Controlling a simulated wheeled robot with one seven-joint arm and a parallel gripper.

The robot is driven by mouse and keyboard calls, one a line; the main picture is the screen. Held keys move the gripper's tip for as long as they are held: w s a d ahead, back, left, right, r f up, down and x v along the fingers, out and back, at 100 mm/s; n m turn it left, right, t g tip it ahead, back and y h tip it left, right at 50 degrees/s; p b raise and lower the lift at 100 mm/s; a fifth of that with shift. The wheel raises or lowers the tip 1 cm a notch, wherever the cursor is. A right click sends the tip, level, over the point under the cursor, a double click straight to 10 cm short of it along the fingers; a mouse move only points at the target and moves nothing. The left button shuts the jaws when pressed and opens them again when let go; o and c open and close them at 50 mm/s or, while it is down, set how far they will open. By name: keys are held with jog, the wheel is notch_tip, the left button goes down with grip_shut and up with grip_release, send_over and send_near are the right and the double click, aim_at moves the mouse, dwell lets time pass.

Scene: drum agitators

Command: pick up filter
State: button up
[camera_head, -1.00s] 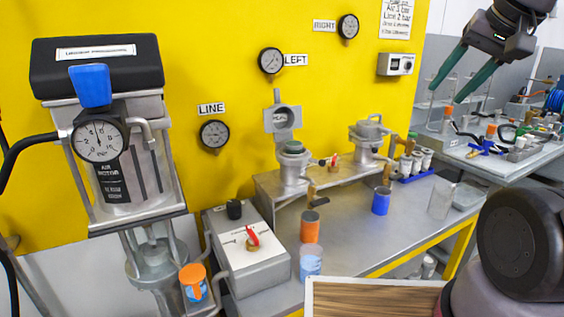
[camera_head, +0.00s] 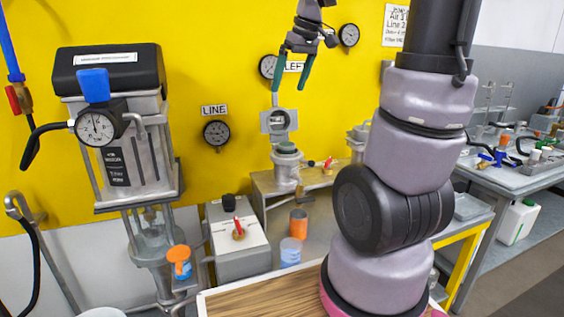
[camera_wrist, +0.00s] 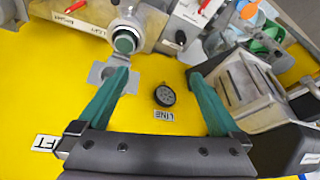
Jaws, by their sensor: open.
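My gripper (camera_head: 293,84) is open and empty, fingers pointing down, in front of the yellow wall near the LEFT gauge in the head view. In the wrist view, its two green fingers (camera_wrist: 158,78) are spread with only wall and the LINE gauge between them. No part is clearly labelled as a filter. A metal housing with a green top (camera_head: 287,168) stands on the raised metal shelf below my gripper; it also shows in the wrist view (camera_wrist: 124,42), beyond the left fingertip. The small white cylinders at the bench's right end are hidden behind my arm.
An orange cup (camera_head: 299,222) and a blue-and-clear cup (camera_head: 290,252) stand on the bench. A grey box with a red lever (camera_head: 238,240) and the air-motor agitator (camera_head: 120,130) are at left. A wooden-topped table (camera_head: 250,302) is in front.

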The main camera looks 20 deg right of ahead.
jog(key=w+d+f+n+g, duration=0.3)
jog(key=w+d+f+n, duration=0.3)
jog(key=w+f, duration=0.5)
jog(key=n, duration=0.1)
send_over(287, 144)
jog(key=d, duration=0.1)
jog(key=shift+h, duration=0.4)
jog(key=f, duration=0.4)
jog(key=shift+s+d+f, duration=0.15)
jog(key=shift+s+f, duration=0.15)
jog(key=shift+f, duration=0.05)
jog(key=shift+w+a+f, duration=0.1)
jog(key=shift+a+f, duration=0.1)
jog(key=shift+f, duration=0.8)
jog(key=shift+w+a+f, duration=0.1)
jog(key=shift+a+f, duration=0.1)
jog(key=shift+f, duration=0.85)
jog(key=shift+w+a+f, duration=0.1)
jog(key=shift+a+f, duration=0.1)
jog(key=shift+f, duration=0.8)
jog(key=shift+c, duration=0.3)
grip_shut()
